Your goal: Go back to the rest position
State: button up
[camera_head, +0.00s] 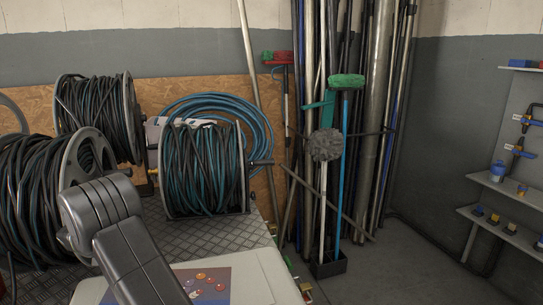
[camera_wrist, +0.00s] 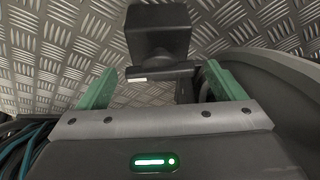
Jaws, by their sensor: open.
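My gripper (camera_wrist: 160,72) shows in the wrist view with its two green fingers apart. A dark, block-shaped part (camera_wrist: 158,32) is seen beyond and between the fingers; whether it touches them I cannot tell. Nothing is clearly held. In the head view my grey arm rises from the bottom edge at the lower left, in front of the reels, and the gripper itself is hidden. A reel with green-blue and black hose (camera_head: 203,170) stands on a metal tread-plate surface (camera_head: 215,238). A large reel of dark hose (camera_head: 40,195) stands at the left, partly behind my arm.
Another reel of black hose (camera_head: 95,118) stands behind. A coil of blue hose (camera_head: 262,125) rests against the chipboard. Poles and brooms, one with a green head (camera_head: 346,81), lean at the back. Wall shelves (camera_head: 505,190) are at the right. The floor at the right (camera_head: 410,270) is clear.

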jog(key=v, duration=1.4)
jog(key=x, duration=1.4)
jog(key=shift+p, duration=0.35)
jog(key=shift+d+r+n+y+p, duration=0.15)
jog(key=shift+n+y+p, duration=0.25)
jog(key=shift+n, duration=0.4)
jog(key=shift+n+g+y+p, duration=0.35)
jog(key=shift+n+p, duration=0.4)
jog(key=shift+n, duration=0.35)
jog(key=shift+w+n+g+y+p, duration=0.1)
jog(key=shift+n+g+y+p, duration=0.45)
jog(key=shift+n, duration=0.9)
jog(key=shift+w+n+g+y+p, duration=0.1)
jog(key=shift+n+g+p, duration=0.2)
jog(key=shift+n+p, duration=0.8)
jog(key=n+g+p, duration=0.1)
jog(key=n, duration=0.2)
jog(key=n+g+p, duration=0.1)
jog(key=n, duration=0.2)
jog(key=shift+w+p, duration=0.15)
jog(key=shift+p, duration=0.25)
jog(key=shift+n+g+p, duration=0.7)
jog(key=shift+n+p, duration=0.75)
jog(key=shift+n, duration=0.1)
